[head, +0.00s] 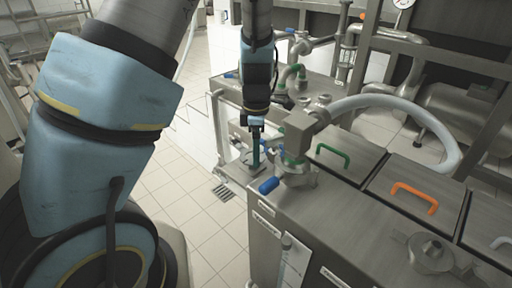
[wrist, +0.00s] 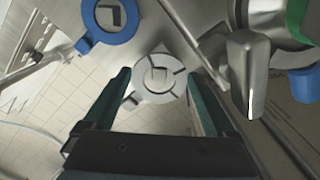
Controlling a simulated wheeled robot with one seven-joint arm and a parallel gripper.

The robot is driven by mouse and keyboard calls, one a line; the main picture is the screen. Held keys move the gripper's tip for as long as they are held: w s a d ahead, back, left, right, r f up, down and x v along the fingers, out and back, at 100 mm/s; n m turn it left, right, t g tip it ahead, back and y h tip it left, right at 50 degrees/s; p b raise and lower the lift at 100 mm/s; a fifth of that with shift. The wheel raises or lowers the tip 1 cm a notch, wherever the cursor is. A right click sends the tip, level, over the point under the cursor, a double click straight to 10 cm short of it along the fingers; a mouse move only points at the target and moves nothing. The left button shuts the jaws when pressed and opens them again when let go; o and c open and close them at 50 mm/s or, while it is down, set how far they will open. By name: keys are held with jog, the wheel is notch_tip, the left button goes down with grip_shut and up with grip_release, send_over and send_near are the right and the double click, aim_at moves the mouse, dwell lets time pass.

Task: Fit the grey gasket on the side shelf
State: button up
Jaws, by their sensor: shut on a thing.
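My gripper (wrist: 157,78) is shut on the grey gasket (wrist: 143,88), a pale round ring with dark slots, held between the two dark green fingertips in the wrist view. In the head view my gripper (head: 255,164) points down over the small side shelf (head: 239,170) at the left end of the steel machine. The gasket is too small or hidden to make out there. I cannot tell whether it touches the shelf.
A blue ring (wrist: 92,40) around a grey disc lies up and left of the gasket. Close on the right stand a steel valve and lever (wrist: 248,75), with a blue handle (head: 268,186) in the head view. Tiled floor (head: 190,195) lies open to the left.

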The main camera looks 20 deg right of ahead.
jog(key=shift+f+b, duration=0.85)
jog(key=shift+f, duration=0.85)
jog(key=o, duration=1)
jog(key=shift+r, duration=0.1)
notch_tip(320, 180, up, 16)
jog(key=p, duration=0.5)
jog(key=shift+p, duration=0.3)
